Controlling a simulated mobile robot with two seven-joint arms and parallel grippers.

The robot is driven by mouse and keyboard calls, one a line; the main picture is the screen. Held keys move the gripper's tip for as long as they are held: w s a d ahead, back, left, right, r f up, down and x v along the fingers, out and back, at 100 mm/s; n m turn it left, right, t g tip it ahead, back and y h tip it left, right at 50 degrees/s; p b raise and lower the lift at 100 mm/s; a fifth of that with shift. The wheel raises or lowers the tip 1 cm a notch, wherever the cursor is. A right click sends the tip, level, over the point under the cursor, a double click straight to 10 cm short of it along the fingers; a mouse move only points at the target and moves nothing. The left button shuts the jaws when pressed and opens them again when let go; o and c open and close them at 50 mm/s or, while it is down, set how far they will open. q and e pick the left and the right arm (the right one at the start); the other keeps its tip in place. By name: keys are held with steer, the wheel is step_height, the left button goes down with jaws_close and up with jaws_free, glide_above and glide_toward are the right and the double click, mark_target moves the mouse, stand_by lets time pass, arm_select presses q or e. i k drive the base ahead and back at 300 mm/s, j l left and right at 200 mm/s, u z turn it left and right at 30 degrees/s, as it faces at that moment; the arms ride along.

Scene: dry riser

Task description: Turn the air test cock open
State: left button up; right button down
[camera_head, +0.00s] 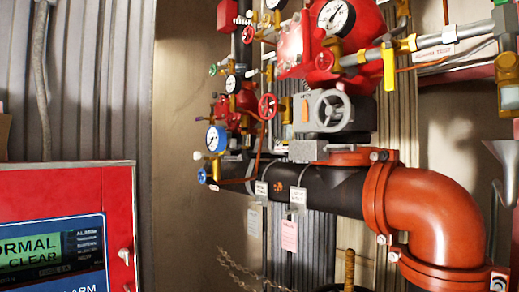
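A yellow lever (389,69) hangs straight down, across a horizontal grey pipe (432,40) at the upper right of the head view. A small tag (434,53) with red print hangs below that pipe; its text is too small to read surely. Several other small brass cocks sit on the red valve assembly. I cannot tell surely which fitting is the air test cock. Neither of my grippers shows in the head view.
A red alarm panel (75,180) with a lit screen stands at lower left. A black pipe (330,188) joins an orange elbow (435,215). A grey handwheel (331,110), a red handwheel (268,106) and a blue-rimmed gauge (216,139) stick out. A grey funnel (507,170) is at right.

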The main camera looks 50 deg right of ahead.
mark_target(200, 176)
steer(key=z, duration=1.55)
